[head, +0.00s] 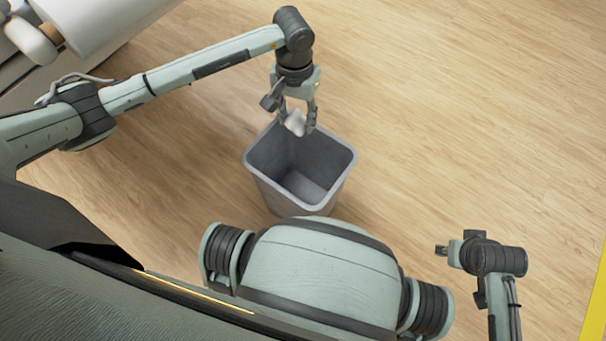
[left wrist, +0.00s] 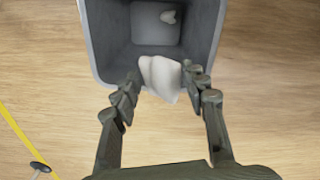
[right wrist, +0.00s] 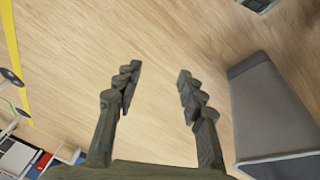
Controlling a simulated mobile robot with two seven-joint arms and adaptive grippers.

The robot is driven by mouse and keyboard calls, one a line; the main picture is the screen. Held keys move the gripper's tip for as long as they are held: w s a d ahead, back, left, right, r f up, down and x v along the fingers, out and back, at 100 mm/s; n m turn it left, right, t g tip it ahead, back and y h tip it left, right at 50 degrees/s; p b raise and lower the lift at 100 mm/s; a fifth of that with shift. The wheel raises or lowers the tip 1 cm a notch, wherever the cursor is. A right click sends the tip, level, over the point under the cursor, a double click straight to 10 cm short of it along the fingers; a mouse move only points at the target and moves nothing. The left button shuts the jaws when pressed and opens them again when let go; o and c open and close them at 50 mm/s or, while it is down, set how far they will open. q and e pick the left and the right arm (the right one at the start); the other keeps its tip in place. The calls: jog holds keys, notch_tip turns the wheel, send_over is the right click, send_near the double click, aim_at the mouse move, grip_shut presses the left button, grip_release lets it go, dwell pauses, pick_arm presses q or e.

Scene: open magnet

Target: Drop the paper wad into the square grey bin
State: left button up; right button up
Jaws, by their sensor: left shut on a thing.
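The white paper wad (head: 295,123) is held between the fingertips of my left gripper (head: 298,118), at the far rim of the square grey bin (head: 345,165). In the left wrist view the wad (left wrist: 160,78) sits between the fingers of my left gripper (left wrist: 160,95), over the near edge of the bin (left wrist: 100,45).
The wooden floor (head: 450,120) around the bin is clear. A yellow line (head: 597,300) runs along the floor at the far right. A large white rounded object (head: 95,20) stands at the upper left. Shelves with coloured items (right wrist: 25,155) show at the lower left of the right wrist view.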

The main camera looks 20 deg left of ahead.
pick_arm(q)
jog(key=f+b, duration=0.2)
jog(key=f, duration=0.3)
jog(key=shift+s, duration=0.2)
jog(key=shift+f+b, duration=0.35)
jog(key=shift+f, duration=0.05)
jog(key=o, duration=0.8)
jog(key=shift+o, duration=0.2)
pick_arm(e)
jog(key=v, duration=0.6)
jog(key=shift+s+d+r, duration=0.25)
jog(key=shift+s+r, duration=0.05)
pick_arm(q)
jog(key=shift+r, duration=0.15)
pick_arm(e)
jog(key=shift+f, duration=0.1)
pick_arm(q)
notch_tip(320, 180, up, 12)
jog(key=shift+f, duration=0.1)
